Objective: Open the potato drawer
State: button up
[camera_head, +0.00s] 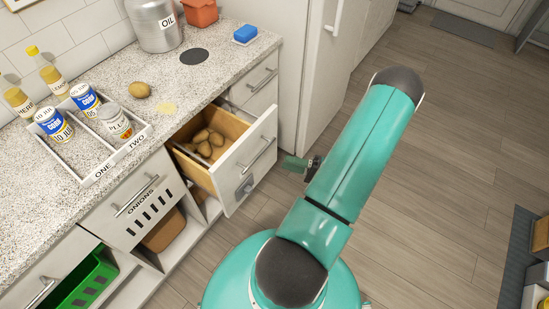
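The potato drawer (232,183) stands pulled out from the counter, with its wooden inside showing. Several brown potatoes (204,144) lie in it. Its white front has a bar handle (259,154) and a small grey patch low down. My teal arm reaches up and right of the drawer. A small dark green and black part at the arm's far side, probably my gripper (299,165), shows just right of the drawer front, apart from the handle in the picture. The arm hides most of it, so its fingers cannot be made out.
The onions drawer (131,205) is shut to the left, above open shelves with a green crate (84,281). The counter holds a divided tray (140,133) of cans, an oil pot (155,27) and a loose potato (139,90).

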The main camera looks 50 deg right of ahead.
jog(key=shift+v, duration=1.6)
jog(key=w+a+r+n+g+y, duration=0.1)
jog(key=w+a+r+n+g, duration=0.3)
jog(key=w+a+r+g, duration=0.3)
jog(key=w+a+r+n+g+y, duration=0.2)
jog(key=w+a+r+n+g, duration=0.25)
jog(key=a+r+g, duration=0.4)
jog(key=s+a+r+n+t+h, duration=0.1)
jog(key=a+r+n+t+h, duration=0.2)
jog(key=a+r+h, duration=0.8)
jog(key=a+r, duration=0.6)
jog(key=r, duration=0.1)
jog(key=shift+s+n, duration=0.2)
jog(key=shift+n, duration=0.15)
